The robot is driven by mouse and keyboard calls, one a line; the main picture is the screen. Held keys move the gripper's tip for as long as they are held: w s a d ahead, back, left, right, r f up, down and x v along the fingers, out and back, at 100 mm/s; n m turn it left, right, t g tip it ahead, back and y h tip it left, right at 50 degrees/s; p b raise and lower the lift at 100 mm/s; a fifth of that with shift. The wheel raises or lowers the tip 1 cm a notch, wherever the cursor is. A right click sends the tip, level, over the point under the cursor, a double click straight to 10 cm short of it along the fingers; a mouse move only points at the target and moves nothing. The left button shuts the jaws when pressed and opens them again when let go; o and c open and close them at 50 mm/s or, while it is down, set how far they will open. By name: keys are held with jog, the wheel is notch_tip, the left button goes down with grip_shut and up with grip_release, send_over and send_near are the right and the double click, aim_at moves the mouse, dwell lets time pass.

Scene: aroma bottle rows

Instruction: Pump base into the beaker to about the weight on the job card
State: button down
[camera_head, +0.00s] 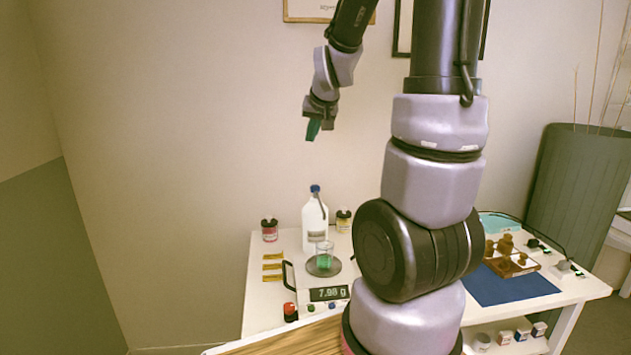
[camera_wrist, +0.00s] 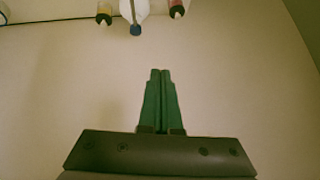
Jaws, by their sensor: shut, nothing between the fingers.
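The glass beaker (camera_head: 324,256) holds some green liquid. It stands on the round pan (camera_head: 323,268) of the scale, whose display (camera_head: 329,293) reads 7.98 g. A white pump bottle (camera_head: 314,222) with a blue top stands just behind the beaker. Its blue top (camera_wrist: 135,29) also shows at the upper edge of the wrist view. My gripper (camera_head: 313,130) is raised well above the bottle, in front of the wall, pointing down. Its green fingers (camera_wrist: 160,72) are together and empty in the wrist view. I cannot make out a job card with a readable weight.
Small bottles with red (camera_head: 269,230) and yellow (camera_head: 343,221) labels flank the pump bottle. Yellow strips (camera_head: 272,267) lie left of the scale. A red-capped bottle (camera_head: 290,311) stands at the front. A blue mat (camera_head: 510,286) and a wooden block set (camera_head: 507,262) are at the right. My arm hides the table's middle.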

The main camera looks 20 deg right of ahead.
jog(key=w+d+f+h, duration=0.1)
jog(key=w+d+f, duration=0.4)
jog(key=w+f, duration=0.2)
jog(key=shift+d+f+n+h, duration=0.3)
jog(key=shift+d+f, duration=0.05)
jog(key=shift+f, duration=0.2)
jog(key=shift+w, duration=0.15)
send_over(316, 189)
notch_tip(316, 189, down, 8)
jog(key=shift+w+r, duration=0.15)
jog(key=shift+r, duration=0.05)
notch_tip(316, 189, down, 2)
jog(key=shift+f, duration=0.7)
